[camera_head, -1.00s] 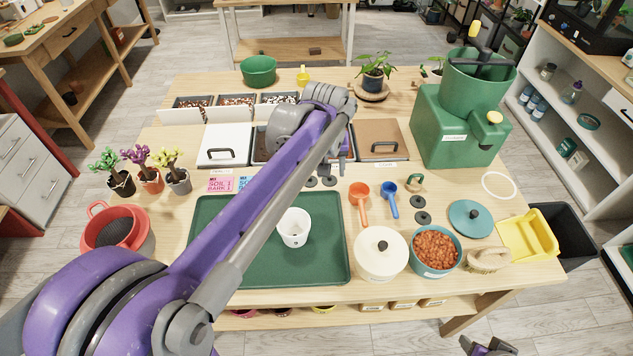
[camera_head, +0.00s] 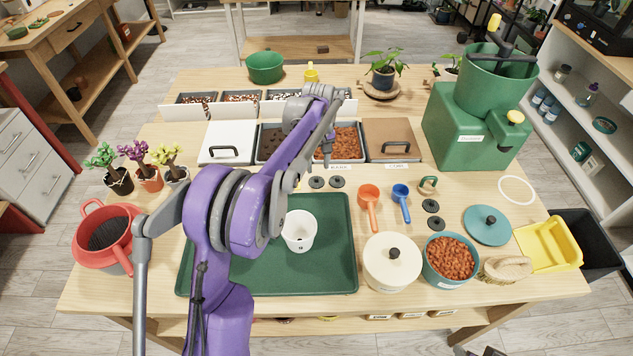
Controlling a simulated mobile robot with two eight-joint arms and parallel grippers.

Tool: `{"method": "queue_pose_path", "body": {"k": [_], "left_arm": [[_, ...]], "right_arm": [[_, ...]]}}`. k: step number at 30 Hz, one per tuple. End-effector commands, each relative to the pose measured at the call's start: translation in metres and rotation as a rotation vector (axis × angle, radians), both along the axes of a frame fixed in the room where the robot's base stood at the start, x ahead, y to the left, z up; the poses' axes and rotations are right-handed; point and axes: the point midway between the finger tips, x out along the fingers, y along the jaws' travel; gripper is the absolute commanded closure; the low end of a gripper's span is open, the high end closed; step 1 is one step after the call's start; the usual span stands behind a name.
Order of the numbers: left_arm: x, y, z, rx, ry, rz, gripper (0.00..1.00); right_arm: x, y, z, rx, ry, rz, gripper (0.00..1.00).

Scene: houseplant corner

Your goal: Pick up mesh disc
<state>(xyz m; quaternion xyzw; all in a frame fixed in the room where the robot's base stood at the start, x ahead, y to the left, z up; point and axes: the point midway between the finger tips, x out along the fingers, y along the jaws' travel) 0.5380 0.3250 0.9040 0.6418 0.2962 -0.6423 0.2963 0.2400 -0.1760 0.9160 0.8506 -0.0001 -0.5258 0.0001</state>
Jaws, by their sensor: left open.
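Several small dark discs lie flat on the table. Two more, an upper disc (camera_head: 431,206) and a lower disc (camera_head: 434,222), lie right of the blue scoop. I cannot make out mesh on any of them. My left gripper (camera_head: 326,158) is open and points down, above and behind the first pair, in front of the soil bins. A bit of my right gripper (camera_head: 488,351) shows at the bottom edge.
A green tray (camera_head: 335,270) holds a white pot (camera_head: 299,231). An orange scoop (camera_head: 369,200), blue scoop (camera_head: 402,197), cream lidded pot (camera_head: 391,263) and teal bowl of pellets (camera_head: 450,258) stand to the right. My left arm hides part of the tray.

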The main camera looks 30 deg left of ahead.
Motion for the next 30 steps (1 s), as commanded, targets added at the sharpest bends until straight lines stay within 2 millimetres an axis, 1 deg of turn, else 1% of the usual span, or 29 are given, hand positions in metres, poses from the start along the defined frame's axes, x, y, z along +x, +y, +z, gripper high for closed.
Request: {"method": "queue_pose_path", "body": {"k": [6, 9, 12, 18, 19, 20, 21, 27, 30], "left_arm": [[-0.005, 0.002, -0.031, 0.000, 0.000, -0.001, 0.50], [-0.004, 0.002, -0.043, 0.000, 0.000, -0.001, 0.50], [-0.005, 0.002, -0.049, 0.000, 0.000, -0.001, 0.50], [-0.005, 0.001, -0.049, 0.000, 0.000, -0.001, 0.50], [-0.005, 0.001, -0.049, 0.000, 0.000, -0.001, 0.52], [-0.005, 0.001, -0.049, 0.000, 0.000, -0.001, 0.57], [-0.005, 0.001, -0.049, 0.000, 0.000, -0.001, 0.65], [-0.005, 0.001, -0.049, 0.000, 0.000, -0.001, 1.00], [-0.005, 0.002, -0.049, 0.000, 0.000, -0.001, 1.00]], "right_arm": [[0.001, 0.000, 0.002, 0.000, -0.001, 0.000, 0.50], [0.000, 0.000, 0.002, 0.000, -0.001, 0.000, 0.50], [0.000, 0.000, 0.002, 0.000, -0.001, 0.000, 0.50], [0.000, 0.000, 0.002, 0.000, -0.001, 0.000, 0.50], [0.000, 0.000, 0.002, 0.000, -0.001, 0.000, 0.50], [0.000, 0.000, 0.002, 0.000, -0.001, 0.000, 0.50], [0.000, 0.000, 0.002, 0.000, -0.001, 0.000, 0.50], [0.000, 0.000, 0.002, 0.000, -0.001, 0.000, 0.50], [0.000, 0.000, 0.002, 0.000, -0.001, 0.000, 0.50]]}}
